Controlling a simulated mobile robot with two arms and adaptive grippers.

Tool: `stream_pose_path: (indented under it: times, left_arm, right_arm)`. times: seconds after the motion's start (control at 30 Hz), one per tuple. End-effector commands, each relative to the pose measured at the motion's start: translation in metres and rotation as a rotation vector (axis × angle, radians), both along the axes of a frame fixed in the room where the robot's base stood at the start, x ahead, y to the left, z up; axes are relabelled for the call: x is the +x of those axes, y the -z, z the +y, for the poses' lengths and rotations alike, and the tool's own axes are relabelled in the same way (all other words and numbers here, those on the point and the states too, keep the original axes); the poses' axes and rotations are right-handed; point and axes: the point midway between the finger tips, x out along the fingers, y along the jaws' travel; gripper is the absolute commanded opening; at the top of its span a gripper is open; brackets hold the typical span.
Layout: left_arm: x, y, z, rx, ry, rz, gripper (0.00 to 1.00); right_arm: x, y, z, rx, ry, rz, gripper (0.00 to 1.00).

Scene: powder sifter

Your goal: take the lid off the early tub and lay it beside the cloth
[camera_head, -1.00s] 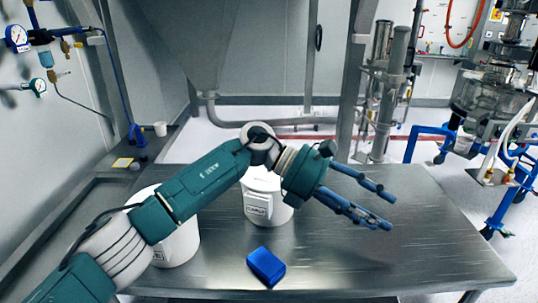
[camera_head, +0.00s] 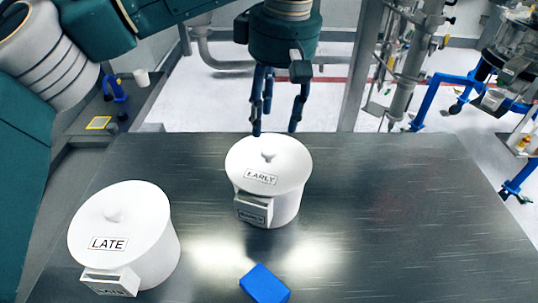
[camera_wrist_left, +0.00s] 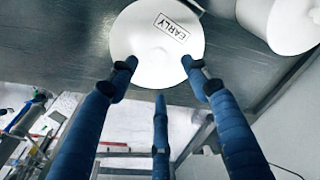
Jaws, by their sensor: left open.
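The early tub (camera_head: 272,209) is a white round tub on the metal table. Its white lid (camera_head: 290,163), with a small knob and an EARLY label, is on top. The blue cloth (camera_head: 265,284) lies on the table in front of the tub. My left gripper (camera_head: 275,125) points down above the far edge of the early lid, open and empty. In the left wrist view its fingers (camera_wrist_left: 158,75) are spread by the lid (camera_wrist_left: 128,38), near its knob; I cannot tell whether they touch it. My right gripper is not in view.
The late tub (camera_head: 160,252), with its own white lid (camera_head: 112,220), stands to the left on the metal table (camera_head: 420,220). The table's right side is bare. A small white cup (camera_head: 141,78) stands on the side ledge at the back left.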

Motion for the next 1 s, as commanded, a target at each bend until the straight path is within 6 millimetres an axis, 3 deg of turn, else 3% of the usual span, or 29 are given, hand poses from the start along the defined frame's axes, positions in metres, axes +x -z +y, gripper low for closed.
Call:
stream_pose_path:
  times: [0.1, 0.37, 0.63, 0.93, 0.97, 1.0]
  left_arm:
    - [0.002, 0.019, 0.002, -0.001, 0.0, 0.004, 0.48]
    - [0.004, 0.04, 0.003, -0.004, -0.001, 0.003, 0.48]
    - [0.011, 0.078, 0.006, -0.004, -0.001, 0.004, 0.48]
    - [0.011, 0.087, 0.006, -0.006, -0.002, 0.001, 0.48]
    - [0.011, 0.087, 0.006, -0.006, -0.002, 0.001, 0.46]
    - [0.011, 0.087, 0.006, -0.006, -0.002, 0.001, 0.38]
  right_arm:
    - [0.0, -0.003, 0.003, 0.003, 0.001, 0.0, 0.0]
    - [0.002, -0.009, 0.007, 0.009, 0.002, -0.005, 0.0]
    - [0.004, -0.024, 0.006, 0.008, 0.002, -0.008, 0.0]
    - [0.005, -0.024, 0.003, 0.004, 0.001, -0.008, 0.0]
    - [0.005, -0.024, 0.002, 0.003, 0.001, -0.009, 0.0]
    - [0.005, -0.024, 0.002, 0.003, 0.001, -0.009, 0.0]
